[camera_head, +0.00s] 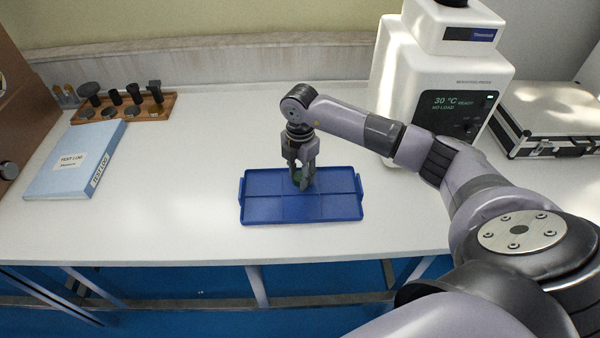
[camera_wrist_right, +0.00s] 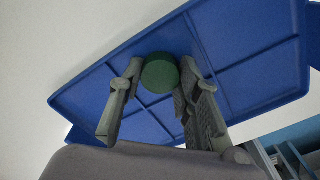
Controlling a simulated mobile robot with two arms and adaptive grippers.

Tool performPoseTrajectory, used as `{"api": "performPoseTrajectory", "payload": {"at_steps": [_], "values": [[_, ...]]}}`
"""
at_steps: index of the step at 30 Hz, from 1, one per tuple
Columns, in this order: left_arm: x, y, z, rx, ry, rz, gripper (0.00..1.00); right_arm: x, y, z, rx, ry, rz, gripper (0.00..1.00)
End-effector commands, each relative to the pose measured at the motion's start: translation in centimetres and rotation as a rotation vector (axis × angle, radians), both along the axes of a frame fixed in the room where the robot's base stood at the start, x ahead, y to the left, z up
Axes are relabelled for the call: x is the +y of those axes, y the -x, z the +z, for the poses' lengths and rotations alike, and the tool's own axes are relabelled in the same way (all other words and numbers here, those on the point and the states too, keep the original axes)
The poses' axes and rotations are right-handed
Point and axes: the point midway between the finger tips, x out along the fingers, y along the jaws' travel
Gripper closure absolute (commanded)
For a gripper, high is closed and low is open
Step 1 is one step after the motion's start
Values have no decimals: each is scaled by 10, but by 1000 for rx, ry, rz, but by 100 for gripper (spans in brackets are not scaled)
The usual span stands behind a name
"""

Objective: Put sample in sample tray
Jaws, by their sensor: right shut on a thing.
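The sample is a green round piece (camera_wrist_right: 160,73), held between the fingers of my right gripper (camera_wrist_right: 158,92) in the right wrist view. In the head view the right gripper (camera_head: 302,183) points down over the blue sample tray (camera_head: 262,208), and only a little of the green sample (camera_head: 298,178) shows between the fingers. The tray, with low ridges dividing it into compartments, also fills much of the right wrist view (camera_wrist_right: 255,80). I cannot tell whether the sample touches the tray floor. My left gripper is out of view.
A white testing machine (camera_head: 395,95) with a lit display stands behind and right of the tray. A silver case (camera_head: 550,115) is at the far right. A blue-white test log binder (camera_head: 75,160) and a wooden rack (camera_head: 125,108) lie at left. The white bench beside the tray is clear.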

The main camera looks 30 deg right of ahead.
Motion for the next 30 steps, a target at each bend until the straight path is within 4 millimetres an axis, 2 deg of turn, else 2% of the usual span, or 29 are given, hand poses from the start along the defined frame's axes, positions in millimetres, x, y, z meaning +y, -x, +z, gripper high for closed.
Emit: {"api": "performPoseTrajectory", "payload": {"at_steps": [6, 7, 15, 24, 28, 30], "values": [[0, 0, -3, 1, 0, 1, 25, 0, 0, -4, 0, 0, 0, 98], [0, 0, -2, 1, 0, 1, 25, 0, 0, -3, 0, 0, 0, 67], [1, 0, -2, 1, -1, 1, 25, 0, 0, -3, 1, 0, 0, 49], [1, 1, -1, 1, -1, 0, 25, 0, 0, -2, 1, 0, 0, 49], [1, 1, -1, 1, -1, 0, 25, 0, 0, 6, -1, 0, -1, 49], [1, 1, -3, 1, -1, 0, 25, 0, -1, 17, -3, 0, -1, 49]]}}
